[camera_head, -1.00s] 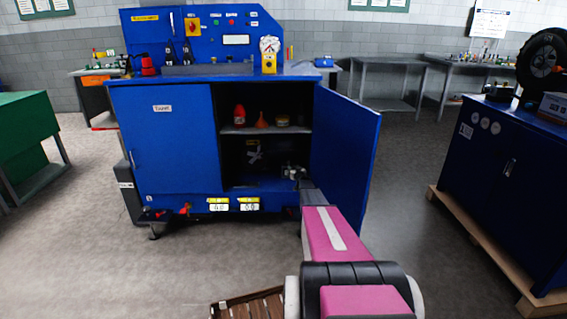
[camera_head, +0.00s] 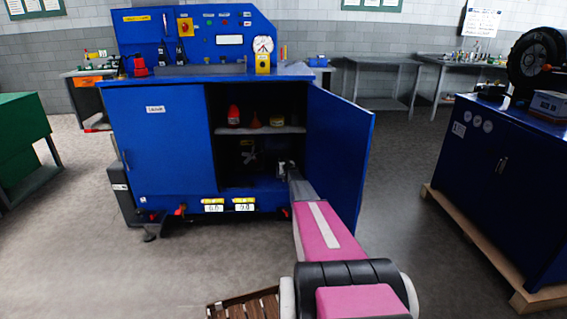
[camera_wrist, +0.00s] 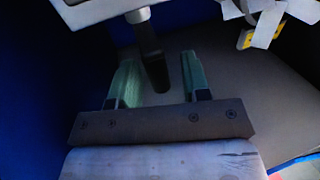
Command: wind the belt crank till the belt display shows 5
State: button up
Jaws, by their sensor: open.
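My gripper (camera_head: 284,170) reaches into the open right side of the blue cabinet (camera_head: 160,150). In the wrist view its green fingers (camera_wrist: 159,62) are spread apart. A dark rounded crank handle (camera_wrist: 152,62) hangs from a grey bar and lies between the fingers in that view. I see no clear contact with either finger. Two small white displays, left (camera_head: 213,208) and right (camera_head: 244,207), sit under yellow labels on the cabinet's lower edge. Their labels and digits are too small to read surely, so I cannot tell which is the belt display.
The open cabinet door (camera_head: 338,160) stands right of my arm. A shelf (camera_head: 262,130) with a red bottle (camera_head: 233,115) and other items lies above the gripper. In the wrist view, a pale cross-shaped part (camera_wrist: 262,18) and a yellow-edged label (camera_wrist: 246,40) are at upper right.

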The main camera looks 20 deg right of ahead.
jog(key=shift+c, duration=0.2)
grip_shut()
jog(key=shift+a+m+h, duration=0.2)
jog(key=shift+m+h, duration=0.3)
jog(key=shift+h, duration=0.2)
jog(key=shift+w+a+m+g+h, duration=0.4)
jog(key=shift+m+g+h, duration=0.25)
jog(key=shift+m+h, duration=0.65)
jog(key=shift+w+a+m+g+h, duration=0.3)
jog(key=shift+a+m+g+h, duration=0.4)
jog(key=shift+h, duration=1.05)
jog(key=shift+w+a+m+g+h, duration=0.2)
jog(key=shift+w+m+g+h, duration=0.25)
jog(key=shift+m+h, duration=0.95)
jog(key=m+g+h, duration=0.1)
jog(key=g+h, duration=0.1)
jog(key=w+m+g+h, duration=0.1)
jog(key=shift+w+a+f+m+g+h, duration=0.1)
jog(key=shift+a+m+g+h, duration=0.2)
jog(key=shift+h, duration=0.05)
jog(key=shift+w+a+m+g+h, duration=0.1)
jog(key=shift+w+m+g+h, duration=0.15)
jog(key=shift+m+g+h, duration=0.35)
jog(key=shift+w+d+m+g+h, duration=0.1)
jog(key=shift+w+m+g+h, duration=0.2)
jog(key=shift+m+g, duration=0.6)
jog(key=shift+w+a+m+g+h, duration=0.15)
jog(key=shift+m+g+h, duration=0.3)
jog(key=shift+g, duration=0.65)
